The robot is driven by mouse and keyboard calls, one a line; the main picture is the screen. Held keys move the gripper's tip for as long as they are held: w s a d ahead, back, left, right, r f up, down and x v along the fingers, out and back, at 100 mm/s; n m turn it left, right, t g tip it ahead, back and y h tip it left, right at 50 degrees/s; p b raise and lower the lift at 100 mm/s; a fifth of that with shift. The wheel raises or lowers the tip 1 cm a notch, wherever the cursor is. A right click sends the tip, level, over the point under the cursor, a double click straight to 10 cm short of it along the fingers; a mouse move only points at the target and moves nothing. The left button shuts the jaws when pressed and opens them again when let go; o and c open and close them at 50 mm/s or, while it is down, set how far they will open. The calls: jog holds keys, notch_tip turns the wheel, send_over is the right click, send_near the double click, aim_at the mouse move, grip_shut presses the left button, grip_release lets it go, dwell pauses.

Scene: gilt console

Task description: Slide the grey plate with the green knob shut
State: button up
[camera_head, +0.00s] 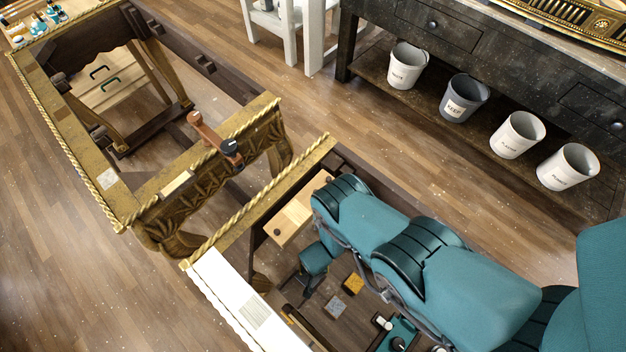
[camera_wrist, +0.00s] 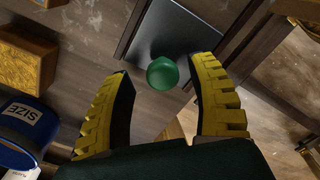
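The green knob (camera_wrist: 162,73) is round and stands on the grey plate (camera_wrist: 178,28), a smooth flat panel in the wrist view. My gripper (camera_wrist: 163,70) is open, with one yellow-padded finger on each side of the knob. Gaps show between the knob and both fingers. I cannot tell how far the fingertips are above the plate. In the head view my gripper (camera_head: 308,285) points down inside the front section of the console; the plate and knob are not clearly visible there.
A blue container (camera_wrist: 22,125) marked "SIZE" is close to the left finger. In the head view, a wooden box (camera_head: 290,217) sits beside my arm, and gilt rails (camera_head: 235,215) border the section.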

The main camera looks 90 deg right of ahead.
notch_tip(320, 180, up, 8)
jog(key=shift+f, duration=0.2)
dwell(0.4)
jog(key=shift+r, duration=0.1)
dwell(0.3)
